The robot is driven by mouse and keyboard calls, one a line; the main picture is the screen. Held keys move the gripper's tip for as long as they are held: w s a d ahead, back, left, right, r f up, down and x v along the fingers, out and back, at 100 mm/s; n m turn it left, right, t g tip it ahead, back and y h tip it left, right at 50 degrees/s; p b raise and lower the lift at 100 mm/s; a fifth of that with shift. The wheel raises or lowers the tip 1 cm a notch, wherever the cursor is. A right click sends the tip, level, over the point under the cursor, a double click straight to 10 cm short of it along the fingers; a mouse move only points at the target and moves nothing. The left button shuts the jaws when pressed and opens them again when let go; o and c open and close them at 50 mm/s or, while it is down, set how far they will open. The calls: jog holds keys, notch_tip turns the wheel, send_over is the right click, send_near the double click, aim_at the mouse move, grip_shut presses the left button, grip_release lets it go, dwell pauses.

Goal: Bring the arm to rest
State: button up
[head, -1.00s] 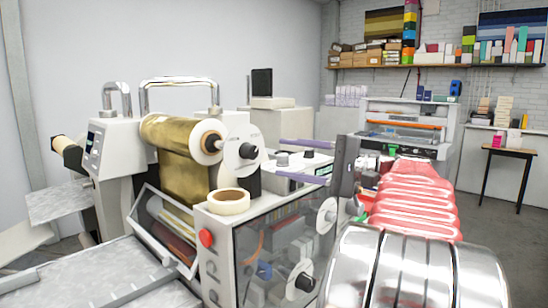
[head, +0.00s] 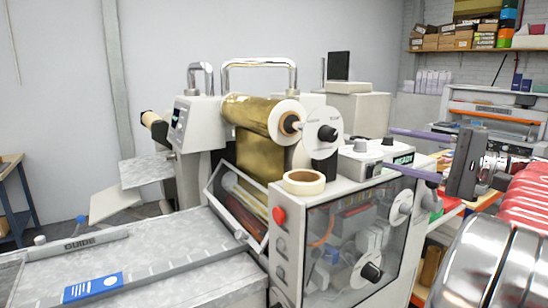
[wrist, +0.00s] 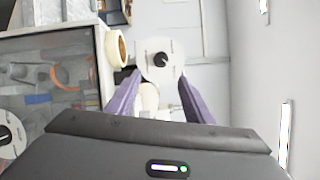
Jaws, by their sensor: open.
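My gripper (head: 383,150) is at the right in the head view, with two purple fingers pointing left. The fingers are spread apart with nothing held between them. They are near the back right part of the foil machine (head: 345,235); I cannot tell the exact clearance. In the wrist view my gripper (wrist: 158,74) is open, and a white disc with a black knob (wrist: 160,60) shows beyond the fingertips. My red and chrome arm fills the right edge of the head view.
The machine carries a gold foil roll (head: 262,115) and a tape roll (head: 304,182); the tape also shows in the wrist view (wrist: 117,48). A flat grey bed with a guide bar (head: 85,242) lies at the left. Shelves with boxes (head: 470,52) are at the back right.

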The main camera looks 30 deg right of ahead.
jog(key=w+a+f+n+g, duration=0.1)
jog(key=w+a+f+g, duration=0.1)
jog(key=a+f, duration=0.2)
jog(key=w+a+f+g+h, duration=0.1)
jog(key=w+a+f+g, duration=0.2)
jog(key=a, duration=0.6)
jog(key=w+a+f+n+g, duration=0.1)
jog(key=w+a+f+g, duration=0.2)
jog(key=a+f, duration=0.2)
jog(key=shift+a+f+n, duration=0.15)
jog(key=shift+a+f, duration=0.05)
jog(key=shift+a, duration=0.35)
jog(key=shift+a+f+n, duration=0.15)
jog(key=shift+a+f, duration=0.05)
jog(key=shift+a, duration=0.3)
jog(key=s+a+f+n+g+h, duration=0.1)
jog(key=s+a+f+n+h, duration=0.2)
jog(key=a+f, duration=0.6)
jog(key=s+a+f+n+g+h, duration=0.2)
jog(key=s+a+f+n+h, duration=0.1)
jog(key=s+a+f+n, duration=0.5)
jog(key=shift+s+a+f+n, duration=0.25)
jog(key=shift+a+f+n, duration=0.3)
jog(key=shift+f+n, duration=0.4)
jog(key=shift+r, duration=0.15)
jog(key=shift+d, duration=0.1)
